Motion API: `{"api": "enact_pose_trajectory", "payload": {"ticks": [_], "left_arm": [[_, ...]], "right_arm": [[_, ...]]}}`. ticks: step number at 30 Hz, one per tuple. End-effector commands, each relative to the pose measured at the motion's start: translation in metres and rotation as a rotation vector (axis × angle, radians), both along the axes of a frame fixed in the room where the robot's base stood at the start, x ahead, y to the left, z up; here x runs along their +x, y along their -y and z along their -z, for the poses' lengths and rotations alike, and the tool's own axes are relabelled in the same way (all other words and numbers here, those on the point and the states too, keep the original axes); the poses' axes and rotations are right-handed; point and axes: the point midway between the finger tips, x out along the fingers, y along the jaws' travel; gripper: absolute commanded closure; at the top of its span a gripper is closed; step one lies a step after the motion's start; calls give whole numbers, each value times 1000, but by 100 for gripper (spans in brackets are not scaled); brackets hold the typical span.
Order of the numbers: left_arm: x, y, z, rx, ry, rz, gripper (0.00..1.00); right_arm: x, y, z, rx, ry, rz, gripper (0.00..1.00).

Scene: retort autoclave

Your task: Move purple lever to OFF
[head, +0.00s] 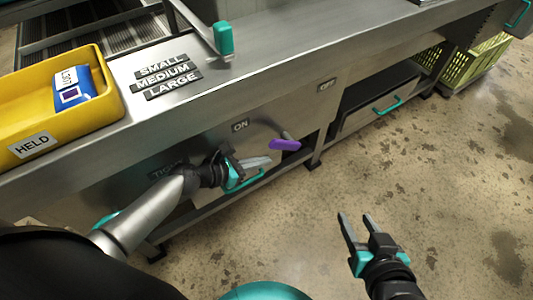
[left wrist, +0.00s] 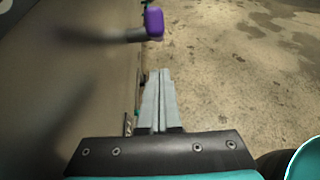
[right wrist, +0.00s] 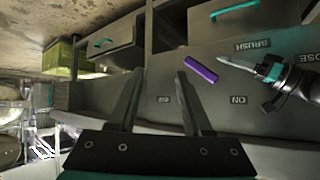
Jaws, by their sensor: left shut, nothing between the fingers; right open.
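The purple lever (head: 285,144) sticks out from the front panel of the steel counter, below and between the ON label (head: 240,125) and the OFF label (head: 327,87). It also shows in the left wrist view (left wrist: 153,24) and the right wrist view (right wrist: 201,69). My left gripper (head: 268,160) is shut and empty, just left of and below the lever's purple grip, with a small gap seen in the left wrist view. My right gripper (head: 355,218) is open and empty, out over the floor to the right, away from the panel.
A yellow HELD bin (head: 60,135) with a blue-and-white pouch (head: 72,88) stands on the counter, beside SMALL, MEDIUM and LARGE plates (head: 165,75). A teal drawer handle (head: 388,105) sits right of the lever. Yellow-green crates (head: 470,68) stand at the far right. The floor is clear.

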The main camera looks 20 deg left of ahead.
Motion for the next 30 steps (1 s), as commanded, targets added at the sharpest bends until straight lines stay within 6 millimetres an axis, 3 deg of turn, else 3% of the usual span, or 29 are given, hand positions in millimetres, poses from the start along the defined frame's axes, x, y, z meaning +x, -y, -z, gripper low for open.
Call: {"api": "enact_pose_trajectory", "payload": {"ticks": [3,9,30], "left_arm": [[7,5,-13,1,3,1,100],[13,9,-21,0,1,0,100],[14,11,-25,-1,1,-1,100]], "right_arm": [[-2,6,-2,-26,-45,7,50],[-6,12,0,-49,-93,12,50],[-11,22,0,-80,-152,24,50]]}}
